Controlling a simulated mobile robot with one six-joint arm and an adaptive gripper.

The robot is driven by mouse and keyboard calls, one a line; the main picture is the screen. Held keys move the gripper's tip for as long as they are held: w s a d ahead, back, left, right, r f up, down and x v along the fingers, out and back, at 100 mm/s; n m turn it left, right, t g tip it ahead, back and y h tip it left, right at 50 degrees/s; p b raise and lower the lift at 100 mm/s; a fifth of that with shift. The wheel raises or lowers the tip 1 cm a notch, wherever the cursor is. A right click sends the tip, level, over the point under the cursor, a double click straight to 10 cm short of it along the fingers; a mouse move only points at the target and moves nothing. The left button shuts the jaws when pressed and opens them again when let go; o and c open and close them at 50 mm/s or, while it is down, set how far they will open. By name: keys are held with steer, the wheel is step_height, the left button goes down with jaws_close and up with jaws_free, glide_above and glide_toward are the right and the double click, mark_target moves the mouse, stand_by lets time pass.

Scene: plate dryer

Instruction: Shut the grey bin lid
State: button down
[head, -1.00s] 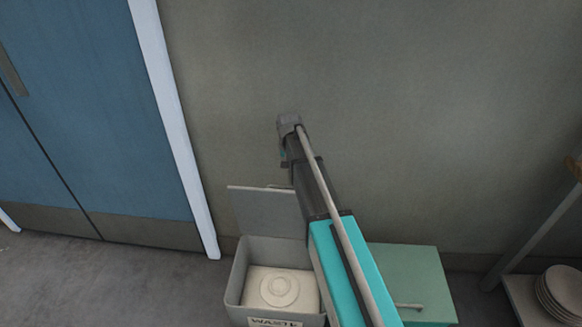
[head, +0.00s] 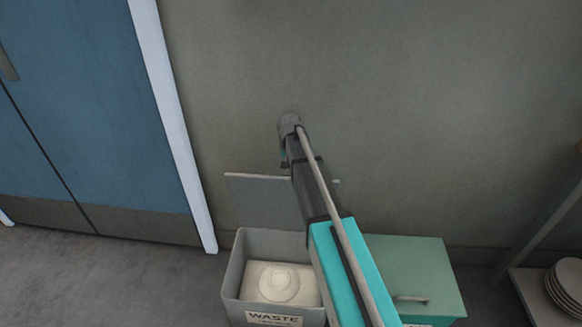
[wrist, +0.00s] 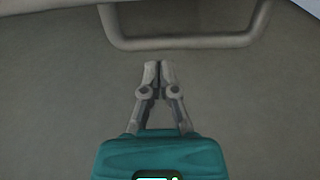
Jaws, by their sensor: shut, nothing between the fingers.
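The grey bin (head: 233,285), labelled WASTE, stands on the floor with its top open. Its grey lid (head: 258,200) stands raised at the back of the bin, partly hidden behind my arm. My gripper (wrist: 160,66) is shut and empty in the wrist view. A grey bar handle (wrist: 185,42) runs across the top of that view, just beyond the fingertips and apart from them in the picture; it looks like the lid's handle. In the head view my arm hides the fingertips.
A pale stack with a round top (head: 278,285) lies inside the bin. A green lidded box (head: 410,262) stands right of it. A shelf with white plates (head: 568,285) is at far right. Blue doors (head: 95,120) are at left; a plain wall (head: 430,110) is behind.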

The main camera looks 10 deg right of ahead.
steer(key=shift+f, duration=0.4)
